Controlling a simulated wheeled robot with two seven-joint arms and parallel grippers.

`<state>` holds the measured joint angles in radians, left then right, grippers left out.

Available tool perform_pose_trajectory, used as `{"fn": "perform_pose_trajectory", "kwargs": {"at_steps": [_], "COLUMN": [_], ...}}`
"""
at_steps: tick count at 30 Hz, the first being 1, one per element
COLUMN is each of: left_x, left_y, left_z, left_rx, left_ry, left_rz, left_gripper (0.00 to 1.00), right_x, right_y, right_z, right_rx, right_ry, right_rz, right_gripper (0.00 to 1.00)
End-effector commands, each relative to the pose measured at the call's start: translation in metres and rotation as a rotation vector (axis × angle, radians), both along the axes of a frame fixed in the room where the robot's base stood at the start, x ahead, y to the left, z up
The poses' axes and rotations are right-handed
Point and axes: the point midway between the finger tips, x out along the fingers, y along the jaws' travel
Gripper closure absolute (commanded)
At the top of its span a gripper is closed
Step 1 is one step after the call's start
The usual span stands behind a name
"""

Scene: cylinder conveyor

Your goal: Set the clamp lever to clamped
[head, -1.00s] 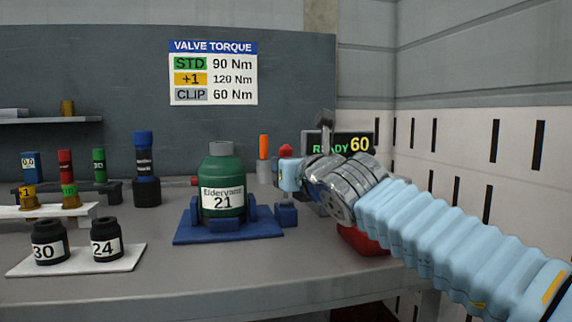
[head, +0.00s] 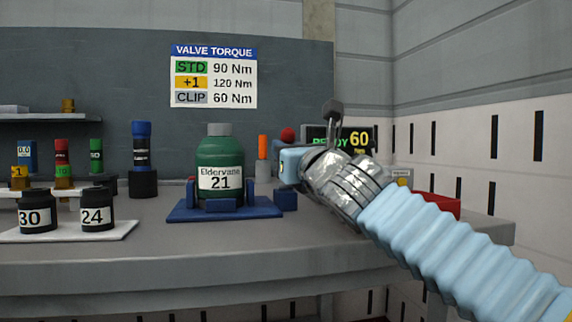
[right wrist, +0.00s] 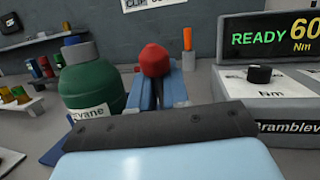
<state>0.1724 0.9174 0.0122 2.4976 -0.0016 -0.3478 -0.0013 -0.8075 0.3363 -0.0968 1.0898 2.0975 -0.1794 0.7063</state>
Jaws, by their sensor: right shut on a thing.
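The clamp lever's red knob (head: 288,134) shows just above my right gripper (head: 289,167), to the right of a green bottle (head: 220,158) labelled Eldervane 21. The bottle stands upright in a blue clamp base (head: 180,211) with a blue block (head: 286,201) at its right. In the right wrist view the knob (right wrist: 154,60) stands up between two blue bars, beyond the gripper's dark edge. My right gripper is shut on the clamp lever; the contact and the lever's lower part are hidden. My left gripper is in no view.
A READY 60 Nm display (head: 340,138) stands behind my right arm, with a red box (head: 437,205) to the right. An orange-topped post (head: 262,148) stands behind the base.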

Motion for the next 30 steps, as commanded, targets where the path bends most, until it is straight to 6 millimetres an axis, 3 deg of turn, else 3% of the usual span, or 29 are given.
{"fn": "perform_pose_trajectory", "kwargs": {"at_steps": [1, 6, 7, 12, 23, 30], "left_x": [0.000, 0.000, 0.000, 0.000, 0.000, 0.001], "left_y": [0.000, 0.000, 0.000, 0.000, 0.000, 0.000], "left_z": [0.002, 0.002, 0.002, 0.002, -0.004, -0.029], "left_rx": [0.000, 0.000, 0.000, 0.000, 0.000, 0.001], "left_ry": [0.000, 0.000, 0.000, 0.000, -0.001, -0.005], "left_rz": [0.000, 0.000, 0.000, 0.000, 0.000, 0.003], "left_gripper": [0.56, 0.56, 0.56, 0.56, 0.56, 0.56], "right_x": [-0.004, -0.005, -0.005, -0.004, -0.007, -0.047], "right_y": [-0.002, -0.003, -0.003, -0.002, -0.004, -0.028], "right_z": [0.009, 0.010, 0.010, 0.009, 0.001, -0.013], "right_rx": [0.010, 0.010, 0.010, 0.010, 0.005, 0.006], "right_ry": [-0.015, -0.015, -0.015, -0.013, -0.005, -0.007], "right_rz": [0.003, 0.003, 0.003, 0.003, 0.001, 0.002], "right_gripper": [1.00, 1.00, 0.83, 0.58, 0.58, 0.58]}}
